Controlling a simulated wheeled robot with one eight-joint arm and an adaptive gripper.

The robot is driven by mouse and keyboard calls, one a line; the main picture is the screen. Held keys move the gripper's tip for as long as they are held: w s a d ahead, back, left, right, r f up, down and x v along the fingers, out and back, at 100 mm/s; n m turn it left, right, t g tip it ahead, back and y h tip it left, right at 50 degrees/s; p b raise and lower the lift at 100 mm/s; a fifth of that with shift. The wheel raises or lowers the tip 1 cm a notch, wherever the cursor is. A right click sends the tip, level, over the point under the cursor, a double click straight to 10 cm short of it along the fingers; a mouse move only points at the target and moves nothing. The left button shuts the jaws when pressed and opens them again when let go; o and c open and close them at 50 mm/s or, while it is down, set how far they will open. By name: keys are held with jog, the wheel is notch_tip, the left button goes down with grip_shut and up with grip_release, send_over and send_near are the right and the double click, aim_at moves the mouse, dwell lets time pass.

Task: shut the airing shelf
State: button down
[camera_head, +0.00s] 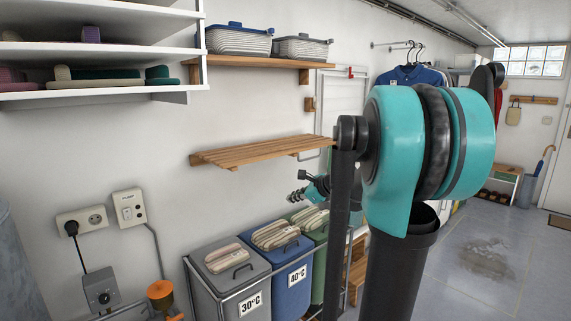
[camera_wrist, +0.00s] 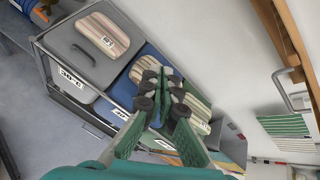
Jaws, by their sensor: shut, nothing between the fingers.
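The airing shelf (camera_head: 262,151) is a slatted wooden board on the white wall. It stands out roughly level, folded down, above the laundry bins. Its right end is partly hidden behind my arm in the head view. In the wrist view a wooden edge of it (camera_wrist: 285,38) shows at the upper right, with a bent metal bar (camera_wrist: 291,92) beside it. My gripper (camera_head: 296,197) is shut and empty, below the shelf's right part and above the bins. In the wrist view the closed fingertips (camera_wrist: 166,88) appear over the bins, apart from the shelf.
Lidded bins, grey (camera_head: 226,277), blue (camera_head: 280,254) and green (camera_head: 312,228), stand in a metal frame under the shelf. A fixed wooden shelf (camera_head: 250,62) with two baskets is above. A white shelf unit (camera_head: 110,52) is at the upper left. Floor (camera_head: 470,270) is clear at right.

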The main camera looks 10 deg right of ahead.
aim_at(276, 153)
jog(key=w+d+r+m+t, duration=0.2)
jog(key=w+d+r+m, duration=0.3)
jog(key=w+r+m, duration=0.2)
jog(key=w+a+r, duration=0.1)
jog(key=w+a, duration=0.4)
jog(key=w, duration=0.3)
jog(key=shift+y, duration=0.4)
jog(key=shift+r, duration=0.1)
